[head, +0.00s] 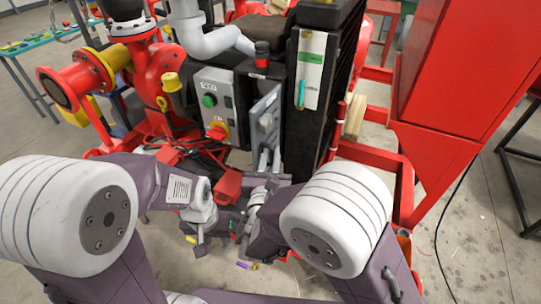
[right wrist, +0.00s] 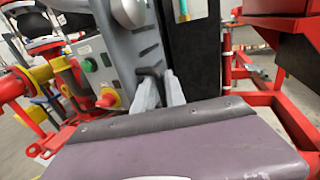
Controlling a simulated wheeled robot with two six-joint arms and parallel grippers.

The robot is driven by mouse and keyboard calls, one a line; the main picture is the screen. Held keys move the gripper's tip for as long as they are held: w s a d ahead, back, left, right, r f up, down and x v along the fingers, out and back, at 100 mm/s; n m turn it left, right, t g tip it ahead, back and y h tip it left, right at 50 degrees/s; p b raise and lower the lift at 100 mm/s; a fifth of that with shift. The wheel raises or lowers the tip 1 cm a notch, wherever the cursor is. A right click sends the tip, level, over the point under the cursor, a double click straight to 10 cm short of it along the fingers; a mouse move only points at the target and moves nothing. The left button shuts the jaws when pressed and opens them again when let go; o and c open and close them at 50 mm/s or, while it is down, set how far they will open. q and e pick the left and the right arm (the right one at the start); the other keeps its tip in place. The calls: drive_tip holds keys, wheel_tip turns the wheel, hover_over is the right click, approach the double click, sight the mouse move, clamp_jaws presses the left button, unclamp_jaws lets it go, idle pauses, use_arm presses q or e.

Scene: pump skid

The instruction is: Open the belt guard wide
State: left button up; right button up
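The belt guard (head: 264,118) is a grey cover on the pump skid, beside the tall black panel in the head view. In the right wrist view the guard (right wrist: 138,45) shows dark slots and a dark bent handle (right wrist: 150,72). My right gripper (right wrist: 161,84) has its two pale fingers on either side of this handle, and the handle fills the narrow gap at their tips. In the head view my right gripper (head: 269,158) is at the guard's lower end. My left gripper (head: 198,241) hangs low, left of the guard and apart from it; its finger gap is unclear.
A grey control box (head: 214,100) with a green button and a yellow-red knob stands left of the guard. The black panel (head: 312,85) stands close on its right. A red cabinet (head: 450,75) and red frame bars bound the right. Small items lie on the floor below.

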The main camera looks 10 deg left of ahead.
drive_tip(key=shift+o, duration=1.2)
drive_tip(key=shift+w+r, duration=0.25)
drive_tip(key=shift+r, duration=0.05)
drive_tip(key=shift+s, duration=0.1)
drive_tip(key=shift+s+f, duration=0.15)
drive_tip(key=shift+s, duration=0.2)
drive_tip(key=s, duration=0.8)
drive_tip(key=shift+b, duration=0.4)
drive_tip(key=shift+s, duration=0.15)
